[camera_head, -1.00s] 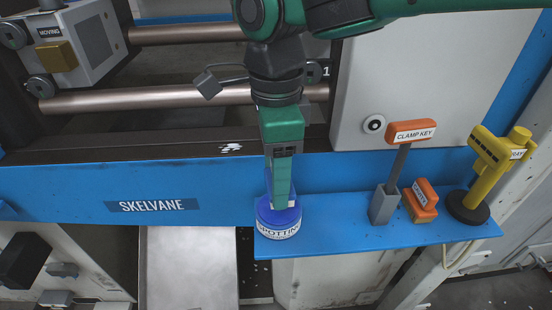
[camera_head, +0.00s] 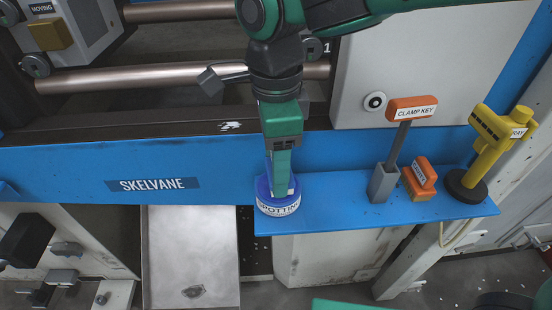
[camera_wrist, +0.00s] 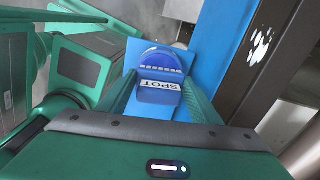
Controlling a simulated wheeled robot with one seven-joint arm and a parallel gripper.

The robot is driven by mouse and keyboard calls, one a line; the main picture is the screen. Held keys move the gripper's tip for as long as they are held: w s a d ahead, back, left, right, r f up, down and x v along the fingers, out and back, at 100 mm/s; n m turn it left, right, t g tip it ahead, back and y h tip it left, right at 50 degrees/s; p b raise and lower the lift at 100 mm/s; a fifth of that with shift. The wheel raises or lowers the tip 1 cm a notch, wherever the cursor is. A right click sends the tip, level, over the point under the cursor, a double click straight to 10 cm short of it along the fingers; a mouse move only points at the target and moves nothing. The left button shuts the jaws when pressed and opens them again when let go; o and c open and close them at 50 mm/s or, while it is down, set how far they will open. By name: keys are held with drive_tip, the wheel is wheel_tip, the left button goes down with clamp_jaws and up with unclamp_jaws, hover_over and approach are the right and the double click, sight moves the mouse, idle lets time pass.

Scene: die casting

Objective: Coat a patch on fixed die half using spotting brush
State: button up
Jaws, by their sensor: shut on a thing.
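My gripper (camera_head: 282,188) points down at the blue pot (camera_head: 262,196), whose white band reads "SPOTTI…". The pot stands at the left end of the blue shelf. In the wrist view my gripper (camera_wrist: 158,98) is shut on a blue piece labelled "SPOT" (camera_wrist: 160,86), which I take as the spotting brush's handle. The brush's bristle end is hidden. The moving die half (camera_head: 62,35), labelled "MOVING", is at the upper left. I cannot make out the fixed die half; my arm covers part of the upper middle.
The blue shelf (camera_head: 335,212) also holds an orange-handled clamp key (camera_head: 411,108) in a grey holder, a small orange block (camera_head: 419,178) and a yellow sprayer (camera_head: 490,150). Tie bars (camera_head: 180,78) cross behind. A grey tray (camera_head: 190,250) lies below left.

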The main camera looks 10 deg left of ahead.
drive_tip(key=shift+f, duration=0.55)
idle(1.5)
drive_tip(key=shift+r, duration=3.6)
